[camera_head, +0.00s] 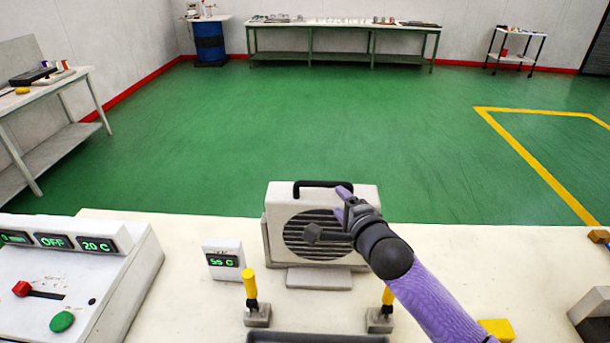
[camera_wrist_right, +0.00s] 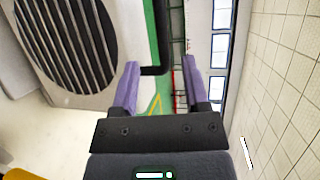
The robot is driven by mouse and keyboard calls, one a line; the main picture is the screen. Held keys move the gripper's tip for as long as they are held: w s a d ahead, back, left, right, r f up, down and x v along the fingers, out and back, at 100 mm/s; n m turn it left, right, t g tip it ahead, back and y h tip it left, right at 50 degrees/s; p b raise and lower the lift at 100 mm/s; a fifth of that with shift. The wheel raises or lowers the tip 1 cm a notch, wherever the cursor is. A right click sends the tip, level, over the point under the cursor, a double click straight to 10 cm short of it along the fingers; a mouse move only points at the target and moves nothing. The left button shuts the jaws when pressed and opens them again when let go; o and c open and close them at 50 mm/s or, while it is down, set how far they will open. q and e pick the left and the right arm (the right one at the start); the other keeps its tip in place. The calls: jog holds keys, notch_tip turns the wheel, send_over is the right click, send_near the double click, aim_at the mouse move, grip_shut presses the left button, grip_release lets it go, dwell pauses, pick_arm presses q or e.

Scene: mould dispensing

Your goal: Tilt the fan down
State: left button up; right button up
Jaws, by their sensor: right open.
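The fan (camera_head: 305,228) is a white box with a round dark slatted grille and a black handle (camera_head: 318,184) on top. It stands upright on a flat foot at the table's far edge. My right gripper (camera_head: 341,203) is open and empty at the fan's upper right, hiding part of its front. In the right wrist view, the fan's grille (camera_wrist_right: 75,45) fills the upper left. The handle (camera_wrist_right: 154,70) appears between the two purple fingers of my right gripper (camera_wrist_right: 161,80); contact cannot be told. My left gripper is not in view.
A small display (camera_head: 222,260) stands left of the fan. Two yellow-topped posts (camera_head: 250,286) and a dark tray (camera_head: 317,338) are in front. A control panel (camera_head: 75,280) fills the left. A yellow block (camera_head: 497,329) lies right; the tabletop (camera_head: 480,255) is clear beyond it.

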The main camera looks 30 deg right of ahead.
aim_at(326, 187)
jog(key=b+x, duration=0.2)
jog(key=x, duration=0.5)
jog(key=shift+w+f, duration=0.15)
jog(key=shift+w, duration=0.1)
jog(key=shift+w+d, duration=0.1)
jog(key=shift+w, duration=0.6)
grip_shut()
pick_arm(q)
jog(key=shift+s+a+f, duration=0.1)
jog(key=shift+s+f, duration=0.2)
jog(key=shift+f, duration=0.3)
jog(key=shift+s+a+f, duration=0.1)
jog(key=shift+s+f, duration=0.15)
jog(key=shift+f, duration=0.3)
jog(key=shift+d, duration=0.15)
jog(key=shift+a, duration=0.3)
